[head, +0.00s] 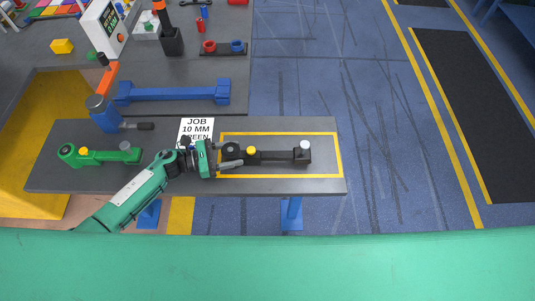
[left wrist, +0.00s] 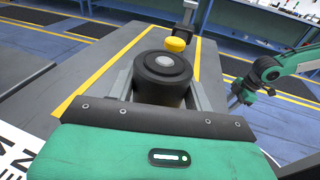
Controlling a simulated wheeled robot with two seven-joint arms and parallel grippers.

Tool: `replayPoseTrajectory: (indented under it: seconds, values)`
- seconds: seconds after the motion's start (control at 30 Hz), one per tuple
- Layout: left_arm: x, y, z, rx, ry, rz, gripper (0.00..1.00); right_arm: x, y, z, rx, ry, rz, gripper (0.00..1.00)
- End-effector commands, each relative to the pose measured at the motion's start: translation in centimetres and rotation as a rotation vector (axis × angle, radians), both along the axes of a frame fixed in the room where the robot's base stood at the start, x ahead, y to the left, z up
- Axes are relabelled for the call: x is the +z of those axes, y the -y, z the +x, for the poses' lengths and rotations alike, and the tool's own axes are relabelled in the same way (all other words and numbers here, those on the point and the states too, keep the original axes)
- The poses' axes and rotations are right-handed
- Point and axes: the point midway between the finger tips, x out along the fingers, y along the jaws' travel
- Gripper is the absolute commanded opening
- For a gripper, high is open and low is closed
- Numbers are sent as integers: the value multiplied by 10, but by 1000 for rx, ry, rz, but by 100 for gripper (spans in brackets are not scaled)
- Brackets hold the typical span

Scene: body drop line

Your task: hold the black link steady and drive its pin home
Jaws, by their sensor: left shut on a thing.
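The black link (head: 278,157) lies inside the yellow outline on the grey bench. It has a round black boss at its left end, a yellow knob (head: 251,151) and a square block at its right end. A silver-topped pin (head: 305,145) stands up from that block. My left gripper (head: 238,154) is shut on the round boss, which also shows between its fingers in the left wrist view (left wrist: 163,78). My right gripper (left wrist: 236,98) shows small at the right of the left wrist view, apart from the link; its jaws are unclear. It is not seen in the head view.
A green link (head: 110,156) with a yellow knob lies at the bench's left. A blue clamp (head: 104,115) with a dark handle stands behind it. A job sign (head: 197,128) is partly covered by my arm. A blue bar (head: 175,92) lies on the rear table. Floor right of the bench is clear.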

Motion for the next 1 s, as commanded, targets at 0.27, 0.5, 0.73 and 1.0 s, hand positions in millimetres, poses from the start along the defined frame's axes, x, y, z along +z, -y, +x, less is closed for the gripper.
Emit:
replayPoseTrajectory:
  seconds: [0.27,0.5,0.73,1.0]
  values:
    - [-2,0,0,0,0,0,17,-3,0,0,0,0,0,36]
    - [-3,0,-1,0,-1,2,17,-5,0,0,0,0,0,36]
    - [-5,0,-1,0,-2,4,16,-8,0,0,0,0,0,36]
    - [-6,0,-2,0,-3,5,16,-9,0,0,0,0,0,36]
